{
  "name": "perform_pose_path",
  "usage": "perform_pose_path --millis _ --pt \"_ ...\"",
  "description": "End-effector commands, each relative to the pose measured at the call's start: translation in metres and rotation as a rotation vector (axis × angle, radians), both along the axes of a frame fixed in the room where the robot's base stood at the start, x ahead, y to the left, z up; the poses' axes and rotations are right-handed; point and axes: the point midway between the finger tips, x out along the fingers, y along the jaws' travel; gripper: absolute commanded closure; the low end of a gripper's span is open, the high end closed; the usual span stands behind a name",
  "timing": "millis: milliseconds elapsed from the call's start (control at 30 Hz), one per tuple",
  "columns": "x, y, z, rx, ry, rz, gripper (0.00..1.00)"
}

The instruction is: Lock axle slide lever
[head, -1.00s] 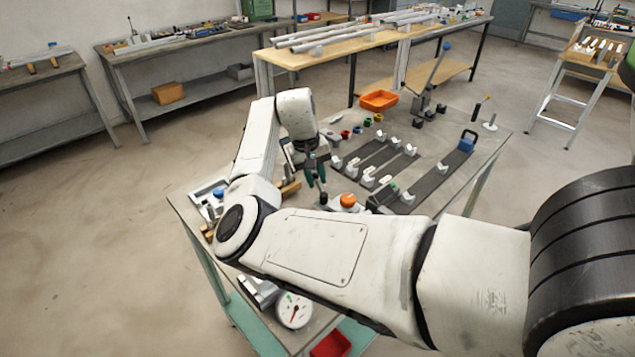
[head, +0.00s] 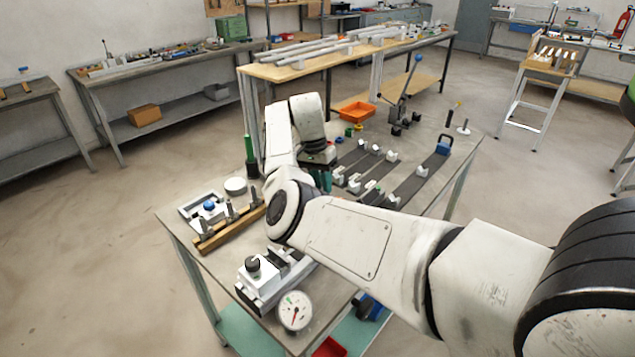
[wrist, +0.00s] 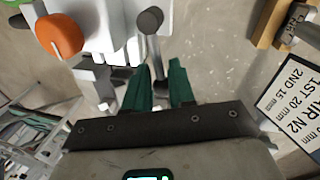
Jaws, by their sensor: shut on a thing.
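In the wrist view, a grey lever (wrist: 152,45) with a rounded end stands beside a white fixture (wrist: 105,25) with an orange knob (wrist: 58,35). My gripper (wrist: 160,85) has its two green fingers on either side of the lever's rod and is shut on it. The contact spot is partly hidden between the fingers. In the head view, my gripper's green fingers (head: 322,180) show only partly behind my arm. The lever and the orange knob are hidden there.
A white card (wrist: 295,95) with printed text and a wooden block (wrist: 275,20) lie at the right of the wrist view. On the bench, a wooden rack (head: 225,236) with posts, a dial gauge (head: 295,310) and dark rails (head: 415,185) surround my arm.

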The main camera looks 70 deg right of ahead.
Motion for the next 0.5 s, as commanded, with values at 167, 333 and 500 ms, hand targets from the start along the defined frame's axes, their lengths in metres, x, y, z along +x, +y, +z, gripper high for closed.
perform_pose_path --millis 167,333,500 --pt "-0.008 -0.001 0.002 -0.004 0.002 -0.115 1.0" --pt "-0.011 -0.001 0.002 -0.005 0.001 -0.188 1.0" --pt "-0.014 0.0 0.002 -0.006 0.001 -0.228 1.0"
